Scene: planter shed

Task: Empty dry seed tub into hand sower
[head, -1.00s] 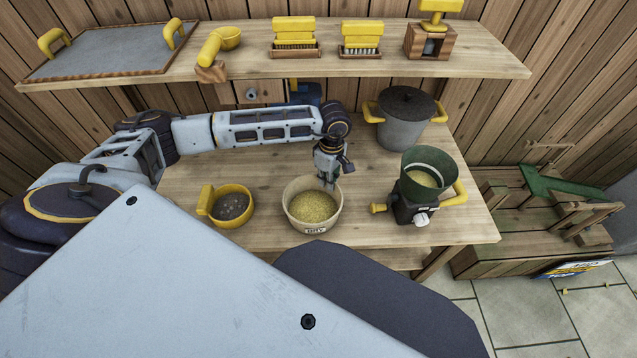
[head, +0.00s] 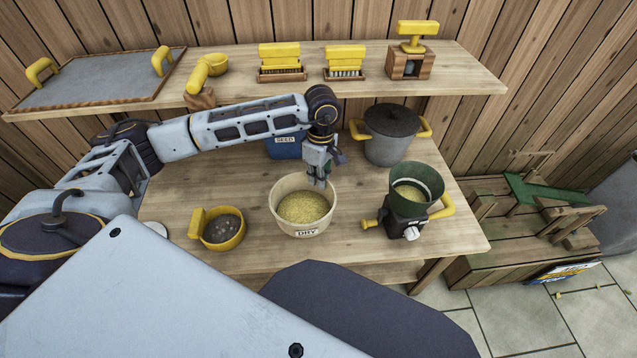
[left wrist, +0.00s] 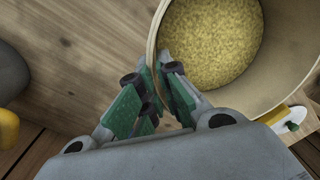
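The dry seed tub (head: 301,222) is a cream round tub with a DRY label, holding yellow grain. It looks upright and slightly above the table. My left gripper (head: 322,182) is shut on its back right rim. In the left wrist view, the fingers (left wrist: 160,88) pinch the wall of the tub (left wrist: 283,82) from both sides. The hand sower (head: 408,211) stands to the right of the tub, with a green hopper (head: 430,180), a dark body and yellow handles. Yellow grain shows in its hopper. My right gripper is not in view.
A yellow cup (head: 239,240) with dark contents stands left of the tub. A lidded grey pot (head: 385,150) and a blue SEED box (head: 283,150) stand behind. A shelf (head: 225,92) with brushes overhangs the bench back. Bare bench lies between tub and sower.

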